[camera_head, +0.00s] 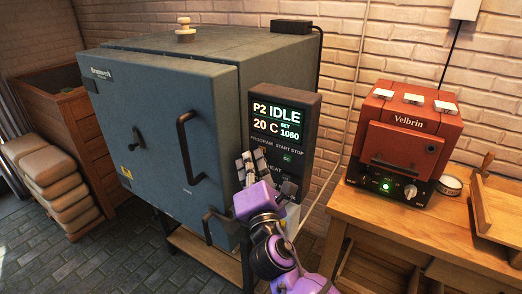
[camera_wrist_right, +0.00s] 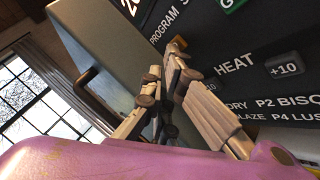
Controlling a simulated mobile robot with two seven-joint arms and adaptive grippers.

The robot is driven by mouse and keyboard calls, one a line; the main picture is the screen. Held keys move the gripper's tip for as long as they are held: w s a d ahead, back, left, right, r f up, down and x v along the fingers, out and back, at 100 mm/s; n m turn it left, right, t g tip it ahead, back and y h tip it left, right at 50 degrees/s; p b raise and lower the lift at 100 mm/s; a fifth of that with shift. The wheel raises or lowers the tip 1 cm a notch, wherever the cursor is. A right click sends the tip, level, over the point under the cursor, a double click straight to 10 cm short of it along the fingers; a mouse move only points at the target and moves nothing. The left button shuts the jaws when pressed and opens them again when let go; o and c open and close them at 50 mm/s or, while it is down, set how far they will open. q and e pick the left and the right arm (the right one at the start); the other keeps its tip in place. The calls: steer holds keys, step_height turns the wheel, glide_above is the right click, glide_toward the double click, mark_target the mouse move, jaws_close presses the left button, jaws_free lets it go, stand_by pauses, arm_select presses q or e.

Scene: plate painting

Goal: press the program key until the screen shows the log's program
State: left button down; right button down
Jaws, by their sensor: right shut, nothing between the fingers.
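The kiln's control panel (camera_head: 290,115) has a lit screen (camera_head: 278,121) that reads "P2 IDLE", "20 C" and "SET 1060". The "PROGRAM" label is just under the screen, and my right gripper (camera_head: 251,164) is in front of the panel below it. That gripper is shut and empty. Its fingers hide the program key in the head view. In the right wrist view the fingertips (camera_wrist_right: 172,78) are close to the panel below "PROGRAM"; I cannot tell whether they touch a key. A program list (camera_wrist_right: 275,104) there partly shows "P2 BISQ" and "P4 LUS". No log is in view.
The grey kiln (camera_head: 165,130) has its door shut, with a curved handle (camera_head: 183,148) left of my gripper. A red Velbrin oven (camera_head: 398,145) stands on a wooden bench (camera_head: 420,225) at right. Stacked sacks (camera_head: 50,180) are at far left.

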steer(key=shift+s, duration=0.1)
steer(key=shift+s+a, duration=0.45)
steer(key=shift+s, duration=0.1)
steer(key=s+a, duration=0.1)
steer(key=s, duration=0.1)
steer(key=s+a, duration=0.2)
stand_by(0.6)
stand_by(0.4)
